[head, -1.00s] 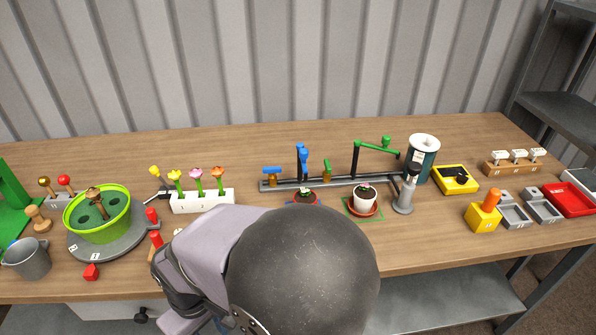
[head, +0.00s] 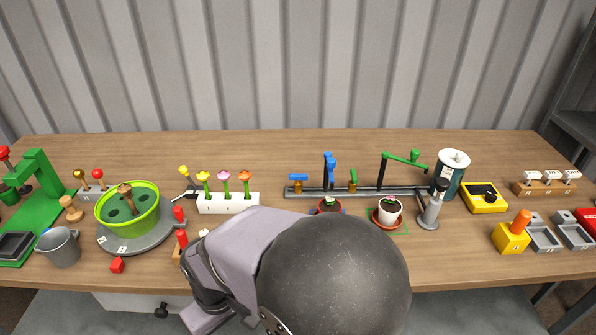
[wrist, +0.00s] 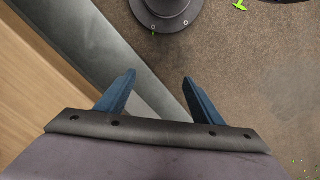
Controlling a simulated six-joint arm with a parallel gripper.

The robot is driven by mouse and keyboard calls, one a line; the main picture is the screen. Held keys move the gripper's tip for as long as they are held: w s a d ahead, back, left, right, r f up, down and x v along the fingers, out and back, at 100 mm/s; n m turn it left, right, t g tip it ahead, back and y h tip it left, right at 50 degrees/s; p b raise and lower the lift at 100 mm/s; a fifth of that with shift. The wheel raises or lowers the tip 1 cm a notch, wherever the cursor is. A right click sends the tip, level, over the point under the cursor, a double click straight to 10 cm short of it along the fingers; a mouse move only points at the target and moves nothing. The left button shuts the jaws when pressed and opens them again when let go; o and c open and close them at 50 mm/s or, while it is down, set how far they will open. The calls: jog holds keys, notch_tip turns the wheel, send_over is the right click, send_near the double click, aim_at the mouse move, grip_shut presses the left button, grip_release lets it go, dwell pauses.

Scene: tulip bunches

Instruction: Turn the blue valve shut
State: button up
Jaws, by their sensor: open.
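The blue valve (head: 298,178) is a small blue handle on the left end of a grey pipe (head: 360,192), towards the back middle of the table in the head view. A taller blue spout (head: 329,170) rises just right of it, and a green valve (head: 353,180) sits further right on the same pipe. My gripper shows only in the wrist view (wrist: 158,85), with two blue fingers apart and nothing between them. It points down past the table edge at the floor, away from the valve. My arm hides part of the table front in the head view.
Two potted plants (head: 330,205) (head: 389,211) stand in front of the pipe. A white block with flowers (head: 228,204) stands to its left. A grey pump (head: 431,208) and dark canister (head: 449,176) stand at its right end. The table behind the pipe is clear.

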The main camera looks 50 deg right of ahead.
jog(key=s+d+r+m+g+p, duration=0.2)
jog(key=s+d+r+m+p, duration=0.15)
jog(key=d+r+p, duration=0.35)
jog(key=w+d+r+m+p, duration=0.1)
jog(key=w+d+p, duration=0.2)
jog(key=d, duration=0.3)
jog(key=w+d+r+m+t+p, duration=0.1)
jog(key=w+d+m+p, duration=0.1)
jog(key=d, duration=0.5)
jog(key=w+d+r+m+t+p, duration=0.1)
jog(key=w+d+m+p, duration=0.1)
jog(key=w+d+p, duration=0.2)
jog(key=shift+w+d, duration=0.1)
jog(key=shift+d, duration=1.1)
jog(key=w+d+h, duration=0.1)
jog(key=w+d, duration=0.2)
jog(key=t+h, duration=0.2)
jog(key=t, duration=0.1)
send_near(298, 175)
jog(key=shift+m, duration=0.25)
jog(key=shift+p+x, duration=1)
jog(key=shift+x, duration=2.95)
jog(key=shift+c, duration=0.2)
jog(key=c, duration=1)
